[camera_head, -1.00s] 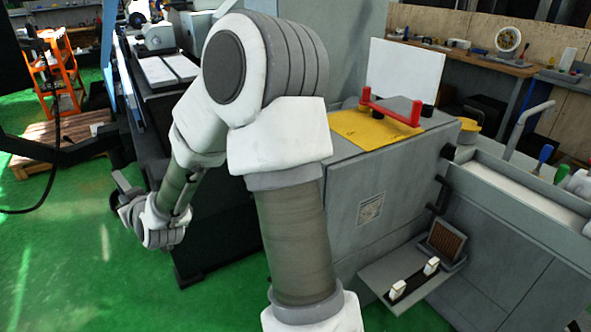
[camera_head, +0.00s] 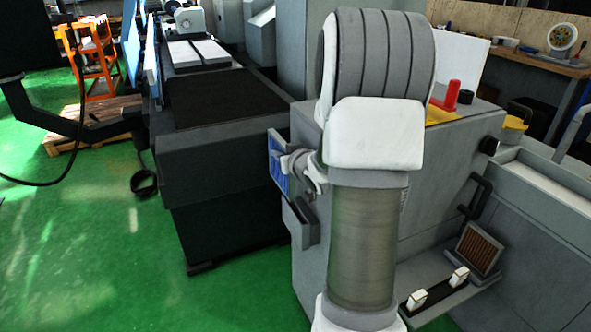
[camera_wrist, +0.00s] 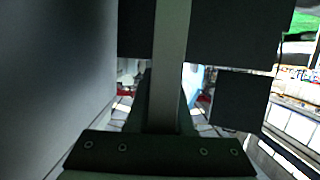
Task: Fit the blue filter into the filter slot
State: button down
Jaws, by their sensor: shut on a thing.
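The blue filter (camera_head: 279,165), a flat blue panel with a pale grey frame, stands upright at the left side of the grey cabinet in the head view. My gripper (camera_head: 292,162) is shut on it, with my forearm partly hidden behind my upper arm. A grey bracket-like holder (camera_head: 307,222) juts from the cabinet's left side just below the filter; I cannot tell whether it is the filter slot or whether the filter touches it. The wrist view is dark, with a grey upright bar (camera_wrist: 170,65) between black panels close to the camera.
The grey cabinet (camera_head: 440,205) carries a red handle (camera_head: 452,96) on top. A low shelf at right holds a brown finned filter (camera_head: 481,248) and two white blocks. The dark machine bed (camera_head: 220,150) stands left of my gripper.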

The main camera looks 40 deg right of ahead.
jog(key=s+d, duration=0.1)
jog(key=s+d+f, duration=0.1)
jog(key=d, duration=0.1)
jog(key=shift+d+h, duration=0.1)
jog(key=shift+h, duration=0.2)
jog(key=b, duration=0.5)
send_over(295, 206)
jog(key=s+a, duration=0.2)
jog(key=shift+s+d+f, duration=0.1)
jog(key=shift+f, duration=1.4)
jog(key=shift+d+f, duration=0.1)
jog(key=shift+f, duration=1.35)
jog(key=shift+f, duration=0.15)
jog(key=shift+f+b, duration=0.35)
jog(key=shift+b, duration=0.05)
jog(key=shift+f+b, duration=2.05)
jog(key=shift+f, duration=0.45)
jog(key=shift+f+b, duration=0.3)
jog(key=shift+f, duration=2.1)
jog(key=c, duration=0.7)
grip_release()
jog(key=shift+a+f, duration=0.1)
jog(key=shift+f, duration=0.05)
